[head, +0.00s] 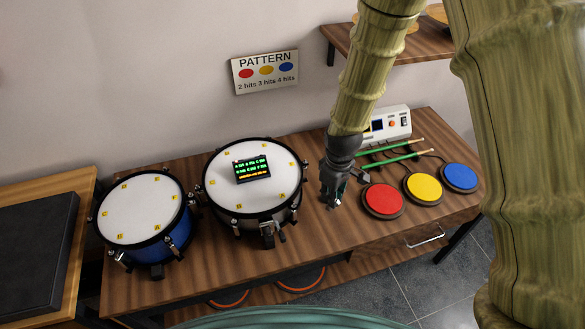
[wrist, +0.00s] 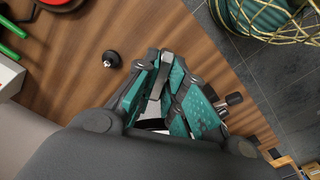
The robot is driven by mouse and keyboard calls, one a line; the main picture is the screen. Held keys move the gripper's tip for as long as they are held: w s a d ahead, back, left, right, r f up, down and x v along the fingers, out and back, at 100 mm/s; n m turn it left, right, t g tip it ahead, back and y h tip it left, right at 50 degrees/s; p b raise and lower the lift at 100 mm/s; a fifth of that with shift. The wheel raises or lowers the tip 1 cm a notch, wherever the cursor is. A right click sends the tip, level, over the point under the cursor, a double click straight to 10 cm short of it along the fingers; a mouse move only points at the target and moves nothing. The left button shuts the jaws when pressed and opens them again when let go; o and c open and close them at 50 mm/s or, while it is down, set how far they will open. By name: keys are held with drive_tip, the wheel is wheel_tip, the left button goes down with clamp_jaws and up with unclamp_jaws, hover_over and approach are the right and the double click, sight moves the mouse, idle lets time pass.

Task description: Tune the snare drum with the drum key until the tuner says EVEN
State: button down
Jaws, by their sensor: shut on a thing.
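The snare drum (head: 227,205), white-headed with a dark shell and yellow letters around its rim, stands mid-table. The tuner (head: 252,169), a small black display, sits on its head with green rows and an orange bottom row; the text is too small to read. My gripper (head: 334,197) is just right of the snare, apart from its rim. It is shut, and also shows in the wrist view (wrist: 168,85).
A blue drum (head: 142,218) stands left of the snare. Red (head: 382,199), yellow (head: 423,187) and blue (head: 459,177) pads lie right, with green sticks (head: 400,156) and a white box (head: 390,124) behind. A small black piece (wrist: 110,58) is on the table near my gripper.

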drive_tip(key=a+r+n+p, duration=0.5)
drive_tip(key=a+r+n, duration=0.55)
drive_tip(key=n, duration=0.45)
drive_tip(key=shift+s+a+f+b, duration=0.1)
drive_tip(key=shift+s+f+b, duration=0.05)
drive_tip(key=shift+f+b, duration=1.1)
drive_tip(key=shift+s+f+b, duration=0.15)
drive_tip(key=shift+f+b, duration=0.7)
drive_tip(key=shift+f, duration=0.8)
drive_tip(key=shift+f+b, duration=0.35)
drive_tip(key=shift+f, duration=0.65)
drive_tip(key=shift+r+n+p, duration=0.1)
drive_tip(key=shift+n+p, duration=0.6)
drive_tip(key=shift+n, duration=0.5)
drive_tip(key=shift+n+p, duration=0.35)
drive_tip(key=shift+n, duration=0.75)
